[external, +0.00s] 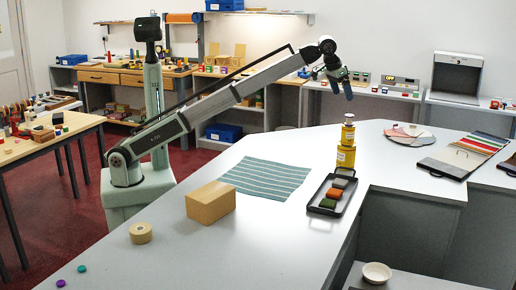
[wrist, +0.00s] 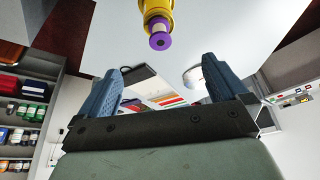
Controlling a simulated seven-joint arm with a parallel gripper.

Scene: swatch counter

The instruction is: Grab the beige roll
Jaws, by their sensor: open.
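The beige roll (external: 141,233) lies flat at the front left of the grey counter, with a hole in its middle. It is not seen in the wrist view. My gripper (external: 341,91) is high above the back part of the counter, over the yellow cans and far to the right of the roll. In the wrist view my gripper (wrist: 161,66) shows its two blue fingers spread wide, with nothing held between them.
A cardboard box (external: 210,202) stands right of the roll. A striped cloth (external: 265,178), a black tray (external: 332,195) with coloured blocks and stacked yellow cans (external: 346,157) are farther right. Counter around the roll is clear.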

